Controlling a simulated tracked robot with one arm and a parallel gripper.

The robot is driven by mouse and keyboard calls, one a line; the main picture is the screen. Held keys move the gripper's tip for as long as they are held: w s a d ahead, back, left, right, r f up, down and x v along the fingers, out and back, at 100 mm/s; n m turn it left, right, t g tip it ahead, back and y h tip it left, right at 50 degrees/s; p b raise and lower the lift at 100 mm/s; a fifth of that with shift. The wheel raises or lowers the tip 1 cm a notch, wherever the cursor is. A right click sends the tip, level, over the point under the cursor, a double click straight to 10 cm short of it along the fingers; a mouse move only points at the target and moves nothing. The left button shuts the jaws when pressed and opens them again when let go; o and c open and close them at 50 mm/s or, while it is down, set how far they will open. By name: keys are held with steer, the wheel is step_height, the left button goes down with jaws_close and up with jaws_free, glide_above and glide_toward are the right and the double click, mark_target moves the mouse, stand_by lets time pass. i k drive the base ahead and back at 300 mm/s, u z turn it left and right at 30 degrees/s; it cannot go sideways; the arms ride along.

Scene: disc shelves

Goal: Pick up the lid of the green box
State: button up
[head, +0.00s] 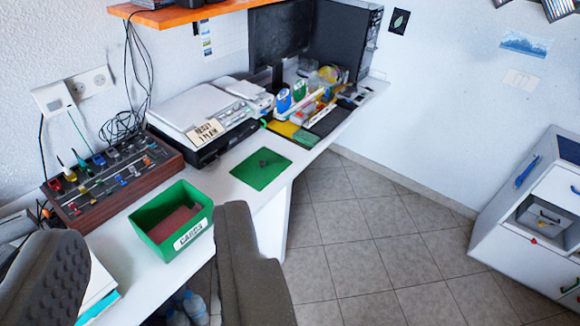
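The green box (143,215) stands open on the white desk at the left centre, with reddish-brown contents inside and a white label on its front. A flat green lid (261,178) with a small dark knob lies on the desk, right of the box and apart from it. My gripper (147,224) is open, with one dark finger at the lower left and the other at the lower centre. In the picture the box shows between the fingers, and the lid is beyond and right of the right finger. I see nothing held.
A printer (207,113) stands behind the lid, and a wooden tray of small coloured items (113,183) is left of it. A monitor (281,42) and a dark computer tower (344,38) stand at the back. An orange shelf (200,14) hangs above. Tiled floor (375,240) is free at right.

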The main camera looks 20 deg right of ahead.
mark_target(260, 169)
steer(key=z, duration=1.45)
steer(key=i, duration=1.45)
steer(key=u, duration=2.1)
steer(key=i, duration=1)
steer(key=z, duration=0.05)
